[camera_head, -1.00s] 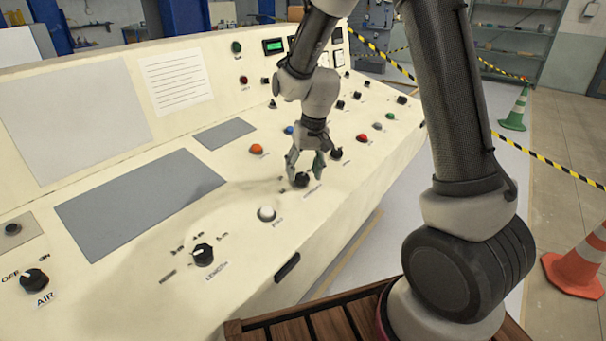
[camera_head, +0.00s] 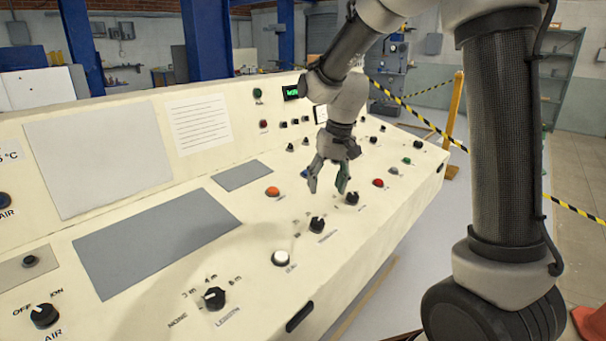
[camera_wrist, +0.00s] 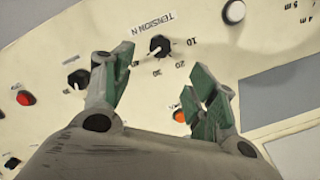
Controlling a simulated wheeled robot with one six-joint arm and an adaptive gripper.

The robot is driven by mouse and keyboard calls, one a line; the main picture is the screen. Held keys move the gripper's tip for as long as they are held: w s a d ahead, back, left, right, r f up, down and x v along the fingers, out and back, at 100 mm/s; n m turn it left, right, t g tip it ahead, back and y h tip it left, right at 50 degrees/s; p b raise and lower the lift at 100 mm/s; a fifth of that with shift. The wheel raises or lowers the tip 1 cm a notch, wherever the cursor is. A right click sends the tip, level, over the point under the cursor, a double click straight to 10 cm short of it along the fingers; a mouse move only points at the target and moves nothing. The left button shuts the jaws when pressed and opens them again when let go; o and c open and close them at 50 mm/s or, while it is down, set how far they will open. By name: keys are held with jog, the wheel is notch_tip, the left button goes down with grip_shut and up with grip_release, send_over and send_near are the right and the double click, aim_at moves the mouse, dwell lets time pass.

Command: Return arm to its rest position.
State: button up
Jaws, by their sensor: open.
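My gripper (camera_head: 327,179) is open and empty above the cream control panel (camera_head: 150,262). Its green-padded fingers also show spread apart in the wrist view (camera_wrist: 165,90). A black knob (camera_head: 316,225) stands on the panel just below and left of the fingertips, apart from them. In the wrist view the tension knob (camera_wrist: 160,46) shows beyond the gap between the fingers, with a numbered scale beside it. My arm reaches in from the upper right over the panel.
A white button (camera_head: 281,258) and a length selector knob (camera_head: 214,298) sit nearer on the panel. An orange button (camera_head: 272,192) and a red button (camera_head: 378,183) lie near the gripper. Striped barrier tape (camera_head: 578,211) and a cone (camera_head: 590,325) stand at the right.

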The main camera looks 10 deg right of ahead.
jog(key=s+d+r+t, duration=0.1)
jog(key=s+d+r, duration=0.2)
jog(key=s, duration=0.5)
jog(key=s+d+r+t+h, duration=0.1)
jog(key=s+d+r, duration=0.3)
jog(key=s, duration=0.5)
jog(key=s+d+r+t, duration=0.1)
jog(key=s+d+r, duration=0.2)
jog(key=s+d, duration=0.3)
jog(key=s, duration=0.2)
jog(key=shift+s+r+h, duration=0.25)
jog(key=shift+s+h, duration=0.05)
jog(key=shift+s, duration=0.05)
